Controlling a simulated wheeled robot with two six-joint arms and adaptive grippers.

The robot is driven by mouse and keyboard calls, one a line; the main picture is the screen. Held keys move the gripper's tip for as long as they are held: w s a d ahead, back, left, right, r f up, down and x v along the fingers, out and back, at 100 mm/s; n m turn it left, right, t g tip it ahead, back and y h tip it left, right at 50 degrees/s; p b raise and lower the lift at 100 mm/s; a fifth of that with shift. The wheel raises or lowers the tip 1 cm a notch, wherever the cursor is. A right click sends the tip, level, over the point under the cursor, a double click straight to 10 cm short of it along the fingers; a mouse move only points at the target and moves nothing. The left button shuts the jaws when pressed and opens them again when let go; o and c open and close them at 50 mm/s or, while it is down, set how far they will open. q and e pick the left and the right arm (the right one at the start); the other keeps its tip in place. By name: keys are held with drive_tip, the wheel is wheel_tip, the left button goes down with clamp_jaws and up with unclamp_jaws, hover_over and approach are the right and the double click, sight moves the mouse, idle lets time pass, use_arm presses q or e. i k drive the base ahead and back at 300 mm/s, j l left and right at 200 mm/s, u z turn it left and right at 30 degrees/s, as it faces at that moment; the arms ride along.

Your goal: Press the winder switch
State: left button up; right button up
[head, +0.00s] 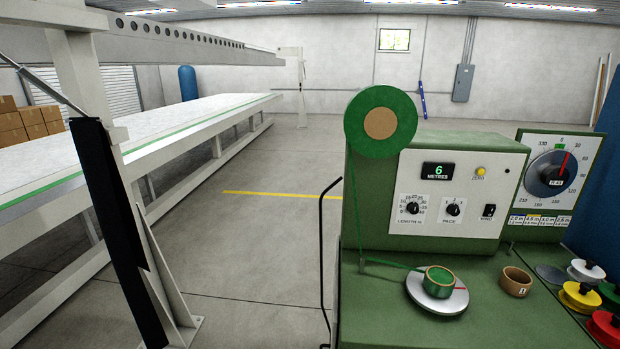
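The winder (375,200) is a green cabinet with a pale control panel (420,218) on its front. A small dark switch (488,211) sits at the panel's lower right; its tiny label seems to read WIND, and its position is too small to tell. Left of it are the pace knob (453,209) and the length knob (412,208). A yellow zero button (481,171) is above, and the display (438,171) reads 6 metres. Green tape runs from a large reel (381,121) to a small roll (439,279) on a round turntable (437,296). Neither gripper is visible.
An empty-looking brown core (516,281) stands right of the turntable, near coloured spools (580,297). A round dial (551,174) is at the right. A bent black rod (323,250) stands at the bench's left. A long table (150,140) lies left; open floor (260,240) lies between.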

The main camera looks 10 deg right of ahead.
sight(490, 211)
drive_tip(key=z, duration=1.4)
drive_tip(key=i+j+z, duration=0.1)
drive_tip(key=z, duration=0.35)
drive_tip(key=j+z, duration=0.4)
drive_tip(key=i+j+z, duration=0.1)
drive_tip(key=j+z, duration=0.15)
drive_tip(key=z, duration=0.2)
